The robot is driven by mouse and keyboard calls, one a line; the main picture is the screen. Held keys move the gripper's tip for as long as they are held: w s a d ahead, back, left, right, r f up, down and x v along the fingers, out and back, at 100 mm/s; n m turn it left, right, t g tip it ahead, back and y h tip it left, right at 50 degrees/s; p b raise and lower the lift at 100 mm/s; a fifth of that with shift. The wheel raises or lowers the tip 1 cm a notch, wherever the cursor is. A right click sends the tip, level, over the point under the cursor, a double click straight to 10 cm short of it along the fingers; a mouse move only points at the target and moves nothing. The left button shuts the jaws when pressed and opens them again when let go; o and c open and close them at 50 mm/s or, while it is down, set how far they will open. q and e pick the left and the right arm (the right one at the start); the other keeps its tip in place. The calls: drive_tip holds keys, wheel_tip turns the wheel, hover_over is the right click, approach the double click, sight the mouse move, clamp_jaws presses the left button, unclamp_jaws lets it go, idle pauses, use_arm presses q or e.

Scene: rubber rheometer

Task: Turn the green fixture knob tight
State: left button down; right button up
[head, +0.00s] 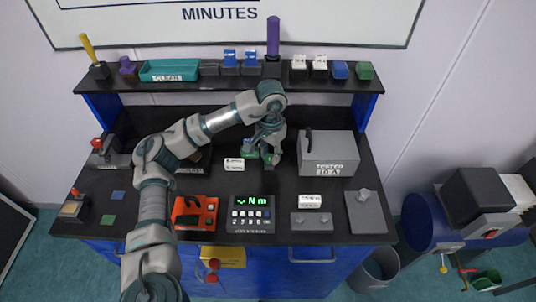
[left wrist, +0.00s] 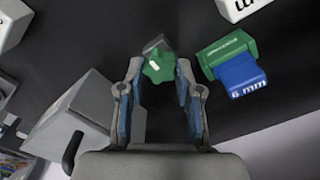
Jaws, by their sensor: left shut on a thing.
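The green fixture knob (left wrist: 159,69) has a lobed edge and a small white mark on top. In the left wrist view it sits between the fingertips of my left gripper (left wrist: 160,75), which is shut on it. A grey piece (left wrist: 154,43) shows just behind the knob. In the head view my left gripper (head: 266,152) reaches down to the bench left of the tester, and it hides most of the knob. Beside the knob, apart from it, are a green block (left wrist: 226,53) and a blue block marked 6 mm (left wrist: 241,76). My right gripper is not in view.
The grey tester box (head: 329,155) with a dark handle stands close on the right. A white label (head: 234,164) lies to the left. A lit display unit (head: 251,214) and an orange device (head: 195,213) stand in front. A loaded shelf (head: 215,83) runs behind.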

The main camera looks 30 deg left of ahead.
use_arm(q)
drive_tip(key=shift+d+f+m, duration=0.15)
drive_tip(key=shift+d+m, duration=0.1)
drive_tip(key=shift+m, duration=0.85)
drive_tip(key=m, duration=0.2)
drive_tip(key=shift+s+m+b, duration=0.1)
drive_tip(key=shift+m+b, duration=0.2)
drive_tip(key=shift+b, duration=0.1)
drive_tip(key=c, duration=0.9)
unclamp_jaws()
drive_tip(key=shift+d+r, duration=0.25)
drive_tip(key=shift+a, duration=0.15)
